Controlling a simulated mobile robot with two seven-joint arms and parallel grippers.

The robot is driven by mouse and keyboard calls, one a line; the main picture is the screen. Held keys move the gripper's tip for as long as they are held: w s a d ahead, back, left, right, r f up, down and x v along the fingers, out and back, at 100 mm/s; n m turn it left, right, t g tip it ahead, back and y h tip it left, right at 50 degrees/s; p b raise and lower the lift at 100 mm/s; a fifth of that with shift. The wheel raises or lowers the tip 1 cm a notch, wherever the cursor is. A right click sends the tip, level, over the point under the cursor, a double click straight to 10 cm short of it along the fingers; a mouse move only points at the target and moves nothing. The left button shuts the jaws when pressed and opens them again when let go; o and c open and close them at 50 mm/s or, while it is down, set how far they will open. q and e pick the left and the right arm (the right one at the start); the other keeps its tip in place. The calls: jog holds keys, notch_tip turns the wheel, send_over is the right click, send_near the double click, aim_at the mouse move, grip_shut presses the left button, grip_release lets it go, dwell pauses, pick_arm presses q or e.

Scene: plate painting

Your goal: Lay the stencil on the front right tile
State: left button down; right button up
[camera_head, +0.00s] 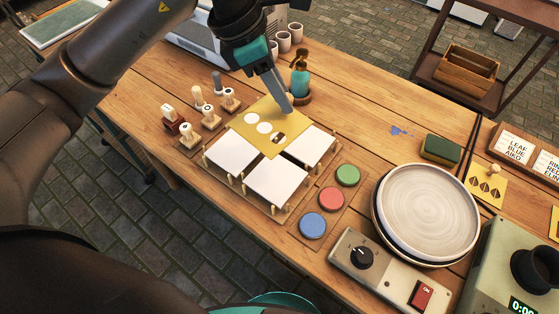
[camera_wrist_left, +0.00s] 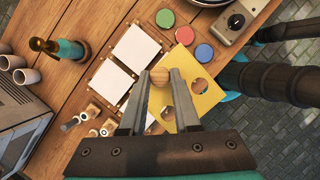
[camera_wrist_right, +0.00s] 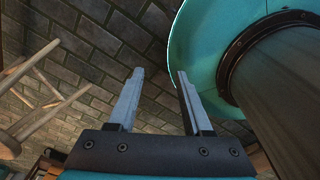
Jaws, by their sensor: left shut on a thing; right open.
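My left gripper (camera_head: 287,106) is shut on the knob (camera_wrist_left: 160,76) of a yellow stencil (camera_wrist_left: 206,100) with round holes. The stencil (camera_head: 261,118) is held by the tile rack; its height above the tiles is hard to tell. In the head view three white tiles show: left (camera_head: 233,152), right (camera_head: 308,146) and front (camera_head: 275,184). The stencil covers the rack's back part. My right gripper (camera_wrist_right: 155,75) is open and empty, over brick paving, outside the head view.
Blue (camera_head: 313,225), red (camera_head: 331,200) and green (camera_head: 347,175) paint pads lie right of the rack. Wooden stamps (camera_head: 190,138) stand left of it and a teal bottle (camera_head: 300,78) behind. A round plate (camera_head: 430,210) and another yellow stencil (camera_head: 484,192) are to the right.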

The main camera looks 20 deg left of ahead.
pick_arm(q)
jog(key=shift+w+r+n, duration=0.25)
jog(key=shift+w+n, duration=0.2)
jog(key=shift+n, duration=0.15)
notch_tip(320, 180, down, 15)
jog(key=shift+r+b, duration=0.1)
jog(key=shift+b, duration=1.15)
notch_tip(320, 180, down, 4)
jog(key=shift+f+b, duration=0.2)
jog(key=shift+b, duration=0.25)
jog(key=shift+f, duration=0.35)
pick_arm(e)
jog(key=f, duration=0.1)
jog(key=w+f, duration=0.1)
jog(key=d+f, duration=0.1)
jog(key=shift+w+f, duration=0.25)
jog(key=shift+w, duration=0.1)
pick_arm(q)
jog(key=c, duration=0.7)
grip_release()
jog(key=shift+c, duration=0.2)
jog(key=shift+o, duration=0.5)
pick_arm(e)
jog(key=shift+a, duration=0.2)
jog(key=shift+r, duration=0.1)
